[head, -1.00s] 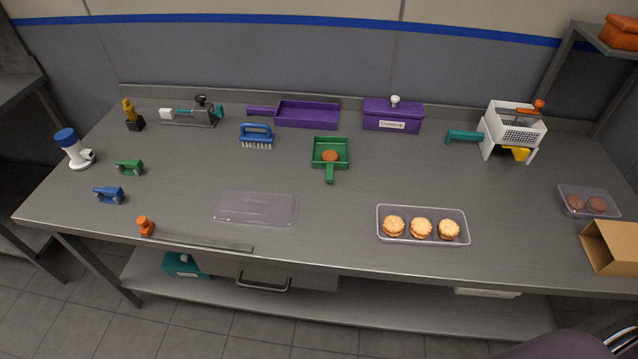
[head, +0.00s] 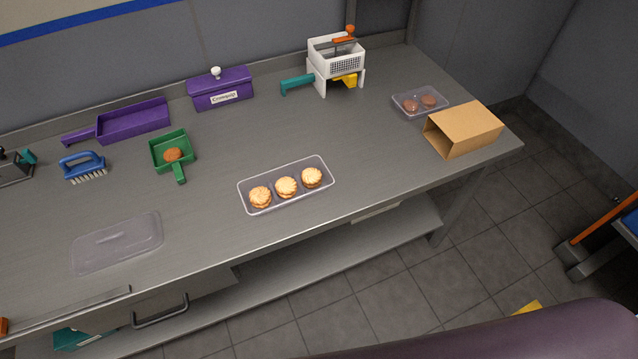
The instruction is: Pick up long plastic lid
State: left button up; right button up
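The long plastic lid (head: 118,242) is clear and rectangular. It lies flat on the left part of the grey metal table, towards the front edge. A long clear tray (head: 292,202) holding 3 round biscuits sits to its right, apart from it. Neither of my grippers is in the head view, and nothing touches the lid.
A green scoop (head: 158,149) with a brown piece, a blue brush (head: 82,166) and a purple tray (head: 134,120) lie behind the lid. A purple box (head: 221,95), a white press (head: 338,66), a small clear tray (head: 420,101) and a cardboard box (head: 464,129) stand further right.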

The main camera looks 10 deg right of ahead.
aim_at(102, 249)
jog(key=u, duration=1.3)
